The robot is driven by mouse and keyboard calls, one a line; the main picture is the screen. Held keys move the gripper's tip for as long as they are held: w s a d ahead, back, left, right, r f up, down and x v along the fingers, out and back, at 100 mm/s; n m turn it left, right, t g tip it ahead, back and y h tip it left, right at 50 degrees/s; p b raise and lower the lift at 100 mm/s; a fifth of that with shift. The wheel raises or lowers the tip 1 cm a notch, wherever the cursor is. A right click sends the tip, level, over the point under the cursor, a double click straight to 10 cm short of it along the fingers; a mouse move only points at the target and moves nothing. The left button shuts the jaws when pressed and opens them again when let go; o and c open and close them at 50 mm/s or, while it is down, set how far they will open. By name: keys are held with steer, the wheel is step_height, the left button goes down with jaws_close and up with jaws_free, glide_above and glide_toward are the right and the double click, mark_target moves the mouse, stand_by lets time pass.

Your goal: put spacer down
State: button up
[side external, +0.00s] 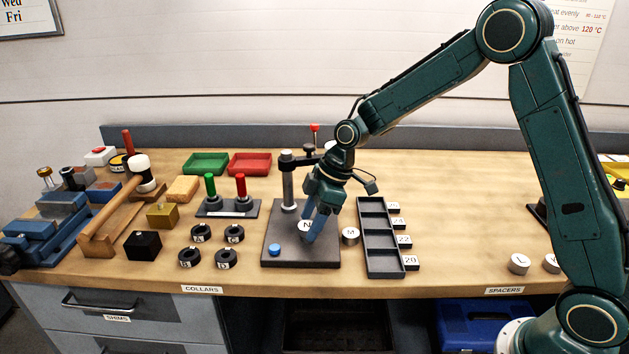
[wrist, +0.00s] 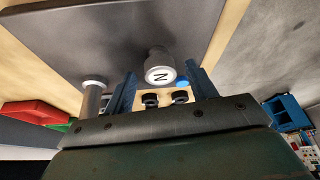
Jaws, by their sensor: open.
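The spacer marked N (side external: 305,226) is a pale metal cylinder on the dark base plate (side external: 282,249) of the press.
The press post (side external: 288,185) stands just left of my gripper. A blue button (side external: 275,250) is on the plate. Spacer M (side external: 350,236) stands close by at the right, beside a dark slotted tray (side external: 384,266). Several black collars (side external: 226,258) lie left.

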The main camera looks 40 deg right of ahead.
steer(key=v, duration=1.2)
steer(key=shift+d, duration=0.1)
stand_by(0.4)
steer(key=s+r+m+t+h, duration=0.2)
steer(key=s+r+m, duration=0.4)
steer(key=s, duration=0.8)
steer(key=s+d+m+t+h, duration=0.1)
steer(key=s+m, duration=0.4)
steer(key=s, duration=0.9)
steer(key=shift+d+f+h, duration=0.2)
steer(key=shift+d+h, duration=0.1)
steer(key=shift+d, duration=0.4)
